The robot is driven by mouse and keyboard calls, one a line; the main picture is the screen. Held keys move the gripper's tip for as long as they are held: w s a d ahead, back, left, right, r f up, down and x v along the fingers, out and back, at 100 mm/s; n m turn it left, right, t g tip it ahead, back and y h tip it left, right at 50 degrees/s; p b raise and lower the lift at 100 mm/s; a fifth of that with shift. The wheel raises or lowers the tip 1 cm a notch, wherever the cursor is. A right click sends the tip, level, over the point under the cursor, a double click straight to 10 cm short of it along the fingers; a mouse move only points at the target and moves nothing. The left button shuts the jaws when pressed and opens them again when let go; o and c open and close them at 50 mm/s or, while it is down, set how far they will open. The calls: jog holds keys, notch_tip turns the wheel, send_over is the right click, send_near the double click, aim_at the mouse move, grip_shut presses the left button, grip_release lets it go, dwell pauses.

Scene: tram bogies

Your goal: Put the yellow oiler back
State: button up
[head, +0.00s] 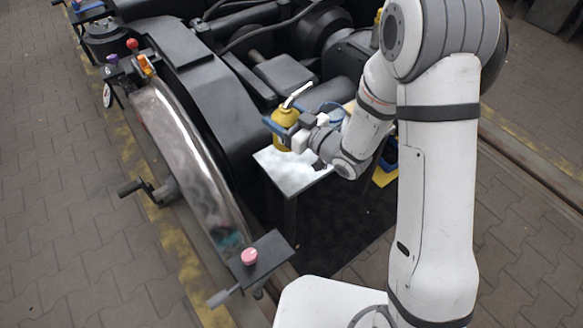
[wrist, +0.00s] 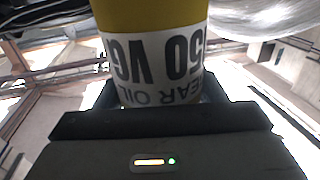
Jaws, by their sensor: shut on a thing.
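My gripper (head: 281,130) is shut on the yellow oiler (head: 286,116), a yellow can with a thin pale spout pointing up and right. It is held roughly upright at the back left edge of a small table (head: 285,177) with a bright, shiny top. I cannot tell whether its base touches the table or hangs above it. In the wrist view the oiler (wrist: 150,14) fills the top middle, with a white label reading gear oil upside down. The gripper's dark body (wrist: 160,125) lies below it and hides the oiler's lower part.
The dark bogie frame (head: 200,95) and a shiny wheel (head: 185,155) stand to the left. A black bracket with a pink knob (head: 249,256) juts out in front. A blue item (head: 335,112) and a yellow surface (head: 385,177) show partly behind my arm. A dark mat (head: 345,225) lies right of the table.

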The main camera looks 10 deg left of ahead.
aim_at(282, 142)
jog(key=shift+s+a+f, duration=0.1)
jog(key=shift+a+f, duration=0.2)
jog(key=shift+f, duration=0.15)
notch_tip(282, 142, down, 9)
jog(key=b, duration=0.3)
jog(key=shift+f+b, duration=0.15)
jog(key=shift+b, duration=0.25)
jog(key=shift+f, duration=0.15)
jog(key=o, duration=1.3)
jog(key=shift+r, duration=0.25)
jog(key=p+v, duration=0.2)
jog(key=v, duration=1)
jog(key=shift+d+f, duration=0.1)
